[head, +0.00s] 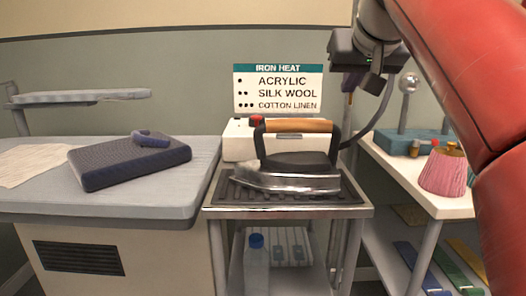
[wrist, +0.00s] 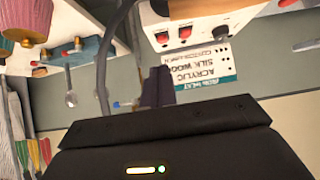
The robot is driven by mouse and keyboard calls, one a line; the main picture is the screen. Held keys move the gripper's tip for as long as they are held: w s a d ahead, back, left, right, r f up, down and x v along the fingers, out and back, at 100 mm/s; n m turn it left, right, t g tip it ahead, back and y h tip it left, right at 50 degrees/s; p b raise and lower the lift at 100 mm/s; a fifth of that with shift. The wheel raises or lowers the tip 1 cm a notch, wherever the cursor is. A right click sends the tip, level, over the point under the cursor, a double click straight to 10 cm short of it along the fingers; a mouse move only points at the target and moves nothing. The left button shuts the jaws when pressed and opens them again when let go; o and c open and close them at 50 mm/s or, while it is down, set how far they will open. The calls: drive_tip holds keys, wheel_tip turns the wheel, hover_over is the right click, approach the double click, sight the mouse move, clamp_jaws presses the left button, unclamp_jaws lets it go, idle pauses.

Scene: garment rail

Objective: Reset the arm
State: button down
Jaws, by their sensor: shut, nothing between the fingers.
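My gripper (head: 347,98) hangs from the red arm at the upper right of the head view, raised above the iron and beside the sign. Its dark fingers (wrist: 156,86) are together and empty in the wrist view, where the scene appears upside down. The iron (head: 287,178), with a wooden handle and a metal sole, rests on a dark ridged plate (head: 235,193) on the metal stand. My fingers are apart from it.
A white box (head: 237,142) with a red knob stands behind the iron, below the iron heat sign (head: 278,89). A dark pad (head: 120,165) lies on the ironing table (head: 150,199) at left. A pink fringed object (head: 444,173) stands on the right shelf. A bottle (head: 257,265) stands below.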

drive_tip(key=s+f+g, duration=0.1)
drive_tip(key=s+f, duration=0.6)
drive_tip(key=f, duration=0.5)
drive_tip(key=s+f+g, duration=0.2)
drive_tip(key=s+f, duration=0.5)
drive_tip(key=f, duration=0.6)
drive_tip(key=s+f+g, duration=0.1)
drive_tip(key=s+f, duration=0.6)
drive_tip(key=f, duration=0.5)
drive_tip(key=shift+s+f+g, duration=0.3)
drive_tip(key=shift+s+f, duration=0.05)
drive_tip(key=shift+a, duration=0.1)
